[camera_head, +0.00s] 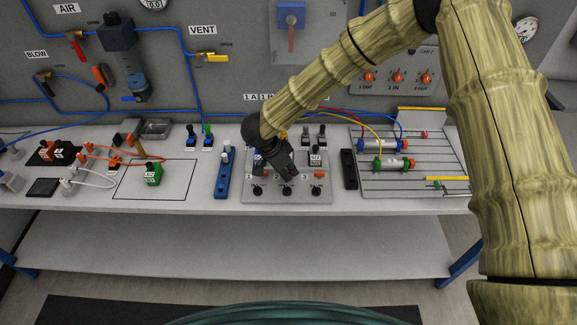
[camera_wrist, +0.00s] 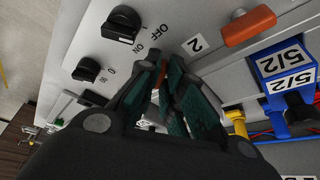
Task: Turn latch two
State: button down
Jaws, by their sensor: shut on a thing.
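My gripper (camera_head: 287,173) reaches down onto the grey panel (camera_head: 325,187) in the middle of the bench. In the wrist view, its fingers (camera_wrist: 163,82) are closed around a small orange piece, latch two (camera_wrist: 163,68), beside the printed "2". Most of latch two is hidden by the fingers, so its angle cannot be told. Another orange latch (camera_wrist: 248,25) shows to the right in the wrist view. Latch three (camera_head: 319,174) lies right of my gripper in the head view.
Black knobs (camera_head: 287,190) line the panel's front. A blue bar (camera_head: 222,178) lies left of the panel, a black strip (camera_head: 348,170) right. Cylinders (camera_head: 384,146) and tubes lie farther right.

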jog(key=shift+w+a+m+g+h+p, duration=0.15)
jog(key=shift+m+g+p, duration=0.25)
jog(key=shift+m, duration=0.7)
jog(key=shift+w+d+m+g+h+p, duration=0.2)
jog(key=shift+m+g, duration=0.3)
jog(key=shift+m, duration=0.6)
jog(key=shift+s, duration=0.1)
jog(key=c, duration=1.6)
grip_release()
jog(key=shift+o, duration=0.2)
jog(key=shift+a+r, duration=0.15)
jog(key=shift+a, duration=0.05)
jog(key=v, duration=0.7)
jog(key=shift+r, duration=0.4)
